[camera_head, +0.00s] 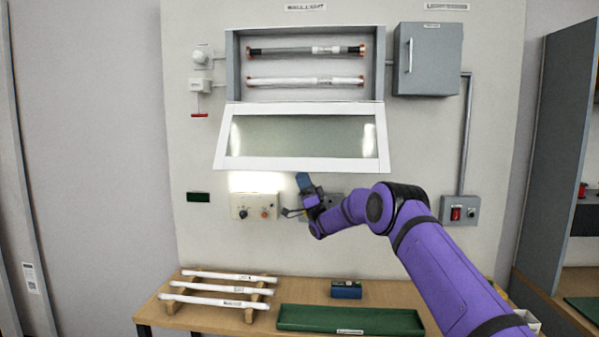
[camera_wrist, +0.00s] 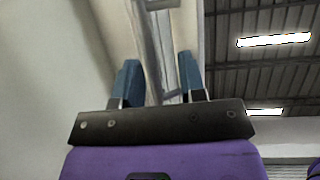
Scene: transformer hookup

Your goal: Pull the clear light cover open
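The clear light cover (camera_head: 300,164), a see-through panel in a white frame, hangs tilted outward below the wall light box (camera_head: 232,75), so the box front stands open. Its upper edge is along the bottom of the box. My gripper (camera_head: 303,179) is just below the cover's lower frame edge, pointing up. In the wrist view my gripper (camera_wrist: 160,78) has its two blue fingers spread apart. A pale grey strip shows between and beyond them, with gaps on both sides; I cannot tell whether it touches a finger.
Two tubes (camera_head: 305,82) sit in the box. A grey cabinet (camera_head: 428,60) is to its right. A knob panel (camera_head: 255,207) and a red switch box (camera_head: 459,210) are lower on the wall. The table below holds spare tubes (camera_head: 215,289), a green tray (camera_head: 350,320) and a blue block (camera_head: 346,291).

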